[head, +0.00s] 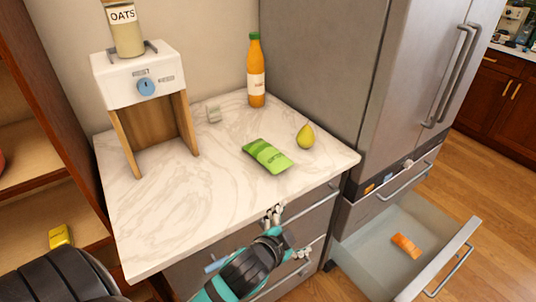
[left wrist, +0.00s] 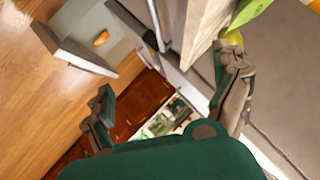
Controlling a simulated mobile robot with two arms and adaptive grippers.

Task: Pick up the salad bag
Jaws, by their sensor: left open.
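Part of a green packet, which looks like the same bag, shows at the top edge of the left wrist view (left wrist: 248,12). My left gripper (head: 290,233) is open and empty in front of the counter's front edge, apart from the bag and nearer to me. Its two spread fingers also show in the left wrist view (left wrist: 166,80). My right gripper is not in view.
A yellow-green pear (head: 305,136) lies right of the bag. An orange bottle (head: 256,72) and an oats dispenser (head: 140,75) stand farther back. The fridge (head: 330,75) walls the counter's right. A lower drawer (head: 365,262) is open, holding an orange packet (head: 406,245).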

